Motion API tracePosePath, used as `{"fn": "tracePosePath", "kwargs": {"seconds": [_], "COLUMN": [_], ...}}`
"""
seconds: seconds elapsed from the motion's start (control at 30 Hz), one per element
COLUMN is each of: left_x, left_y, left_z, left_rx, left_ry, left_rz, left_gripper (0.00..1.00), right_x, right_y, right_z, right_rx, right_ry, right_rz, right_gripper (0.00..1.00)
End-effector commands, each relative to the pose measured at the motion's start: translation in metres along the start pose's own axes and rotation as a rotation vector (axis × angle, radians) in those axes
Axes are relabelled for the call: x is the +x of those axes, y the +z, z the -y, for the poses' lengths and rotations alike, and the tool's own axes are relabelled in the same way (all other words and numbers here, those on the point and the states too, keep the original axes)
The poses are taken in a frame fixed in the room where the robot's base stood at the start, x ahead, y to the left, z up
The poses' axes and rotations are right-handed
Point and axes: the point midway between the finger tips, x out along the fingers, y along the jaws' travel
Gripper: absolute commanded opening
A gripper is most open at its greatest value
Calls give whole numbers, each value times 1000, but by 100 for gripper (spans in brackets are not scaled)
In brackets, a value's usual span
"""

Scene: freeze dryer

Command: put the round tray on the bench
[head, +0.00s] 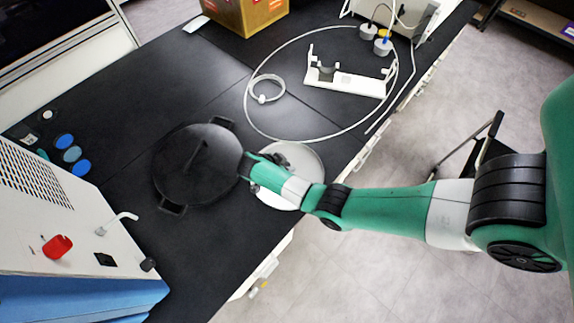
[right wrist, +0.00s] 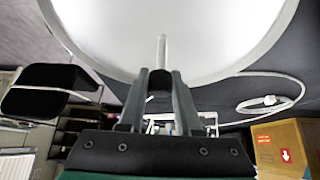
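The round tray (head: 301,158) is a white disc near the bench's right edge, partly hidden by my right arm. In the right wrist view the pale disc (right wrist: 180,45) fills the top, with a thin rod running down from it between my fingers. My right gripper (head: 247,163) is over the tray's left side, and its fingers (right wrist: 160,85) appear closed on that rod. I cannot tell whether the tray touches the bench. The black bench top (head: 185,75) lies beneath. My left gripper is not in view.
A black round pan-like piece with side handles (head: 178,180) lies just left of the tray. A white hose loop (head: 262,48) and a white bracket (head: 345,82) lie behind. A white machine (head: 40,200) stands left, and a cardboard box (head: 250,12) at the back.

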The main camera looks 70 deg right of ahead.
Motion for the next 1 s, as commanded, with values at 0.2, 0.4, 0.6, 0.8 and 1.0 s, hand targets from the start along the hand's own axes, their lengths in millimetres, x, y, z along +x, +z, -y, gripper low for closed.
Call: {"fn": "tracePosePath", "kwargs": {"seconds": [0.2, 0.4, 0.6, 0.8, 1.0], "left_x": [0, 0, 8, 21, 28], "left_y": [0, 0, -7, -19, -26], "left_z": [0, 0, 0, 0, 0], "left_rx": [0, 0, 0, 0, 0], "left_ry": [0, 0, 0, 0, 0], "left_rz": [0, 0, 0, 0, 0], "left_gripper": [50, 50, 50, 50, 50], "right_x": [0, 0, -21, -71, -110], "right_y": [0, 0, -4, -4, -3], "right_z": [0, 0, 0, 1, 0], "right_rx": [0, 0, -1, -1, -1], "right_ry": [1, 1, -2, -3, -2], "right_rz": [0, 0, 1, 1, 1], "right_gripper": [62, 62, 62, 62, 62]}}
